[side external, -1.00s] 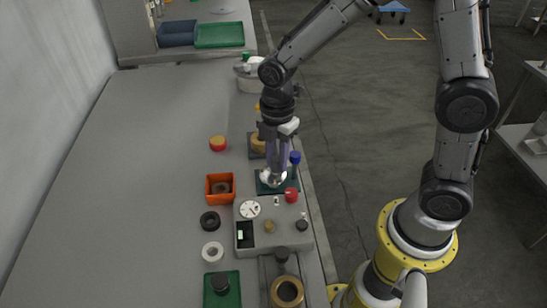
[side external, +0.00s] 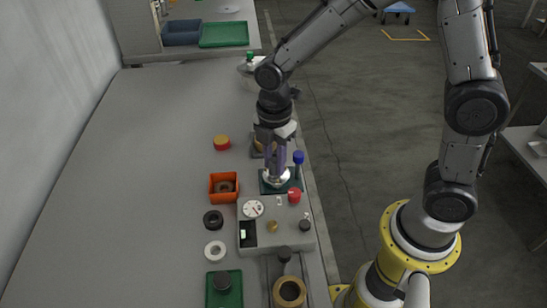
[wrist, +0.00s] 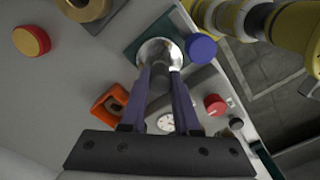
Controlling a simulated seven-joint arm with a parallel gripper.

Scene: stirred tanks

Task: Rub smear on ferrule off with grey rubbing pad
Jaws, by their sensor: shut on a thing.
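The ferrule (wrist: 150,50) is a shiny silver flanged piece on a dark green mat (wrist: 133,48), and it also shows in the side external view (side external: 284,181). My gripper (wrist: 163,76) points down over it, its purple fingers closed on a dark grey piece, the rubbing pad (wrist: 159,82). The pad's end is at or just above the ferrule's middle; I cannot tell whether they touch. In the side external view, my gripper (side external: 275,168) covers much of the ferrule and hides the pad. I cannot make out the smear.
A blue-topped post (side external: 298,158) stands close right of the ferrule. A grey box with a dial (side external: 252,208) and red knob (side external: 294,195) is in front. An orange bin (side external: 224,187) and red-yellow disc (side external: 221,142) lie left. The bench's left side is clear.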

